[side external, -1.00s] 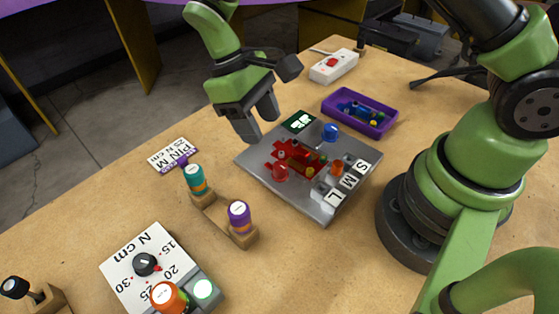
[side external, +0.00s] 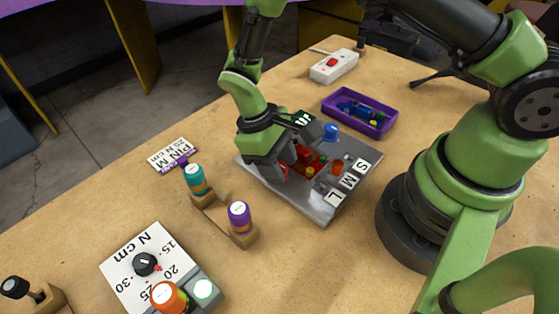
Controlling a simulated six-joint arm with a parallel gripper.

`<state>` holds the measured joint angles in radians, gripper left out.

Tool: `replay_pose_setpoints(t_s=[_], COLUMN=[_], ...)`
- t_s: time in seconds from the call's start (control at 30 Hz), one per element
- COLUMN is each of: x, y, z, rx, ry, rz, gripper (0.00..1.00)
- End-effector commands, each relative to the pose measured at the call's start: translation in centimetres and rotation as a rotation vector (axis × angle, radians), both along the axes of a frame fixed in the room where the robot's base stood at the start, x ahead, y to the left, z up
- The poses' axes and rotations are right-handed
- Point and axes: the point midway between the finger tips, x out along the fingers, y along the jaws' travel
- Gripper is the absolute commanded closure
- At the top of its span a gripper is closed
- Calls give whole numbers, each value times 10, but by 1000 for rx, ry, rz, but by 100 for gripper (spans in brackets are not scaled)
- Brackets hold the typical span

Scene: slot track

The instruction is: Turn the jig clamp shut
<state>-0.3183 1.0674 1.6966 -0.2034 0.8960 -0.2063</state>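The jig is a grey metal plate (side external: 312,211) in the middle of the table, seen in the side external view. Red jig parts (side external: 309,158) stand on it, with a blue knob (side external: 330,131) behind them and an orange knob (side external: 337,167) to the right. My gripper (side external: 277,172) is down at the plate's left side, pointing downward beside the red parts. It covers the spot of the round red knob, which I cannot make out. Its fingers overlap in this view, so their opening and any contact are unclear.
A purple tray (side external: 384,131) with blue parts is behind the jig, near a white box with a red button (side external: 334,66). A wooden holder (side external: 214,216) with teal and purple-banded drivers stands at the front left. A torque dial board (side external: 130,262) is at the front.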

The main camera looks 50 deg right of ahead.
Motion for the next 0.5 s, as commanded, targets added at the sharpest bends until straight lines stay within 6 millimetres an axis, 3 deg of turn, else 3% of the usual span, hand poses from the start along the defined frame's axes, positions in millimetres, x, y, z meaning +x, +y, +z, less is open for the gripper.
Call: replay_pose_setpoints(t_s=[0.03, 0.17, 0.5], x=[0, 0, 0], y=[0, 0, 0], z=[0, 0, 1], rx=[0, 0, 0], ry=[0, 0, 0], rz=[0, 0, -40], gripper=[68, 97, 97])
